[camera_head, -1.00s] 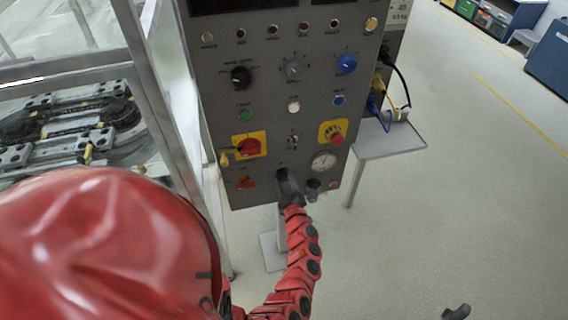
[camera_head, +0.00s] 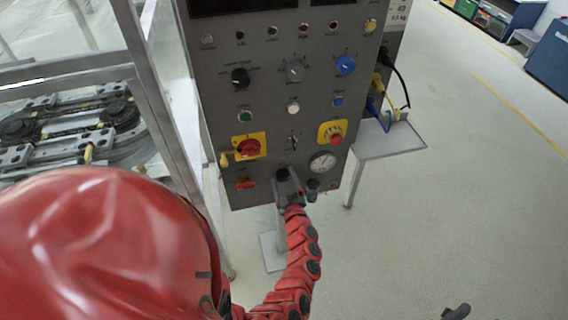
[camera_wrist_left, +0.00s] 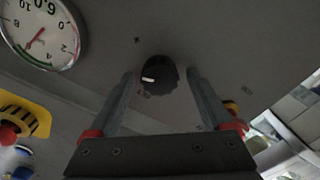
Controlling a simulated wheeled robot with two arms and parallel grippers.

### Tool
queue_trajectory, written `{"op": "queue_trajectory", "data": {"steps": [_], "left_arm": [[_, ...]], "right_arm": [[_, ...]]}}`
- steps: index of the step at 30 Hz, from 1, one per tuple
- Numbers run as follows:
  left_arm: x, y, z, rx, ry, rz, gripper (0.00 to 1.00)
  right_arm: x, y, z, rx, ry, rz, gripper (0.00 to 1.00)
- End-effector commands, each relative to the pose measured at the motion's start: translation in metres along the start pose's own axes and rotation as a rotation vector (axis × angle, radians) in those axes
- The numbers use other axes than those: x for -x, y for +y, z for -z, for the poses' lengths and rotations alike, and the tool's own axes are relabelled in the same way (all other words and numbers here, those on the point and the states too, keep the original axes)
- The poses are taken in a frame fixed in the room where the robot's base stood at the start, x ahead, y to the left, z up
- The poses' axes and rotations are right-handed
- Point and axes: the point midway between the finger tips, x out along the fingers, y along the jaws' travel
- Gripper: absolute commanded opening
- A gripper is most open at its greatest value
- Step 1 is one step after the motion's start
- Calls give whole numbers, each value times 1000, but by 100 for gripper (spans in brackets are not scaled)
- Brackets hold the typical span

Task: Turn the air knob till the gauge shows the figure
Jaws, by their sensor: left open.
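The dark round air knob (camera_head: 283,174) with a white mark (camera_wrist_left: 149,77) sits low on the grey control panel. My left gripper (camera_head: 287,184) is in front of it. In the left wrist view my left gripper (camera_wrist_left: 160,88) is open, with one finger on each side of the knob and a visible gap to both. The round white gauge (camera_head: 322,162) is to the right of the knob in the head view. The left wrist view shows the gauge (camera_wrist_left: 42,32) upside down, with a red needle and a green arc; its exact reading is unclear.
A red rotary switch on a yellow plate (camera_head: 249,146) and a red emergency button (camera_head: 336,139) sit above the knob. A small dark fitting (camera_head: 313,184) is close to its right. A metal frame (camera_head: 160,110) stands left; a grey shelf (camera_head: 390,138) juts out right.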

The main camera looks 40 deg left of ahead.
Motion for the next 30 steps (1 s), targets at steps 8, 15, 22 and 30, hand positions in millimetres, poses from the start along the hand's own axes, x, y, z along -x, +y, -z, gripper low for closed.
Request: {"op": "queue_trajectory", "data": {"steps": [8, 15, 22, 30], "left_arm": [[13, -1, -3, 1, -4, 0, 84], [64, -3, -3, 0, -3, 1, 84], [125, -3, -3, -1, -4, 1, 84], [167, 0, -2, 0, -3, 0, 84]], "right_arm": [[4, 0, -1, 0, 0, 0, 49], [16, -1, -3, 0, 0, 0, 49], [28, -1, -5, 0, 0, 0, 49], [33, -2, -6, 0, 0, 0, 49]]}}
